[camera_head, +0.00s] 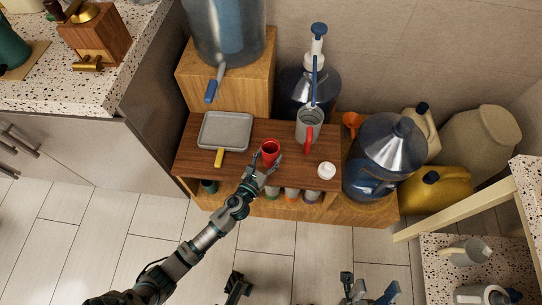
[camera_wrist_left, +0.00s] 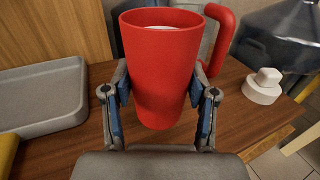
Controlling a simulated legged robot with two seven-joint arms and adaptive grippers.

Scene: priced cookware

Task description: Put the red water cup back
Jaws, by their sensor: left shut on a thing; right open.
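The red water cup (camera_head: 270,147) is upright at the front middle of the low brown wooden table (camera_head: 190,165). My left gripper (camera_head: 262,165) is shut on it, with one finger on each side of the cup (camera_wrist_left: 160,75) in the left wrist view. Whether the cup's base touches the table is unclear. My right gripper (camera_head: 369,290) is open and empty at the bottom edge of the head view, away from the table.
A grey square pan (camera_head: 226,130) with a yellow handle lies left of the cup. A grey pitcher (camera_head: 310,122) with a red handle stands behind right, and a white lidded thing (camera_head: 326,170) sits right. Large water bottles (camera_head: 385,150) crowd the right side.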

